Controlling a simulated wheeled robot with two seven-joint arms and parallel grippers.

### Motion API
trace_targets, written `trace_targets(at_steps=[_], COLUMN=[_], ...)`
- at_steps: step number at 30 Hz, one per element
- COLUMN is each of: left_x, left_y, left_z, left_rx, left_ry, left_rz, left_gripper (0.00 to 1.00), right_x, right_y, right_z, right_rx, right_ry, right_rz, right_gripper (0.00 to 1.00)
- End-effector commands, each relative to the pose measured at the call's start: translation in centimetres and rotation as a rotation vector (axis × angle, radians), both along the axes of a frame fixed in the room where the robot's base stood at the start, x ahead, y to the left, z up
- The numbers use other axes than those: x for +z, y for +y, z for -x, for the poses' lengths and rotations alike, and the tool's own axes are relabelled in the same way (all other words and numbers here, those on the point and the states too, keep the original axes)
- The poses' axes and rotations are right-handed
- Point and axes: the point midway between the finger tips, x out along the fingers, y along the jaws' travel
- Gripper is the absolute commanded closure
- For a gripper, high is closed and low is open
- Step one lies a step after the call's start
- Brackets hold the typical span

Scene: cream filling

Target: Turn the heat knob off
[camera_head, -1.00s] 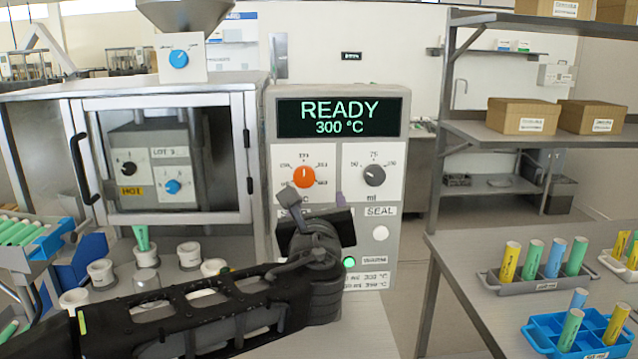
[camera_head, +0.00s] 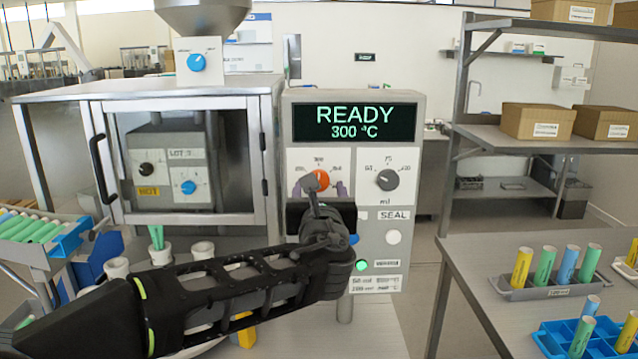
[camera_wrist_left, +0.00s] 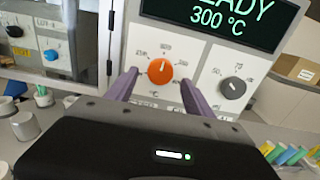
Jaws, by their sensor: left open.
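The orange heat knob (camera_head: 321,180) is on the left half of the panel under the display (camera_head: 356,122), which reads READY 300 °C. In the left wrist view the whole knob (camera_wrist_left: 160,71) shows, with its white pointer turned up and slightly right. My left gripper (camera_head: 320,188) is open in front of it, with one purple finger on each side of the knob. In the left wrist view the fingers (camera_wrist_left: 157,88) stand wide apart, with gaps beside the knob. I cannot tell how deep the tips reach. My right gripper is not in view.
A grey ml knob (camera_head: 387,180) sits right of the heat knob. Below it are a white SEAL button (camera_head: 393,237) and a green light (camera_head: 361,265). A glass-fronted cabinet (camera_head: 188,95) stands left. A table (camera_head: 465,262) with coloured tubes is at right.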

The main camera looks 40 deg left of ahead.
Motion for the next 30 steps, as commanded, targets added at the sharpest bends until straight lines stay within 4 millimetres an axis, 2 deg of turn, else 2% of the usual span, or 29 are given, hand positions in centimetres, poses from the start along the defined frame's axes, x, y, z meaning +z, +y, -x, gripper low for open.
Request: trace_targets(at_steps=[6,15,30], left_x=[0.0,0.0,0.0], left_y=[1.4,1.7,1.6], left_z=[-2.0,-2.2,-2.2], left_rx=[-0.001,0.0,-0.001], left_ry=[0.001,-0.001,-0.001], left_rz=[0.001,0.001,0.001], left_gripper=[0.39,0.39,0.79], right_x=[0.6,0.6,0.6], right_y=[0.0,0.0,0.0], right_z=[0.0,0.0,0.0], right_rx=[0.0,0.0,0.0], right_ry=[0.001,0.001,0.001], right_rz=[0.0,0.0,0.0], right_gripper=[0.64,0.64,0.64])
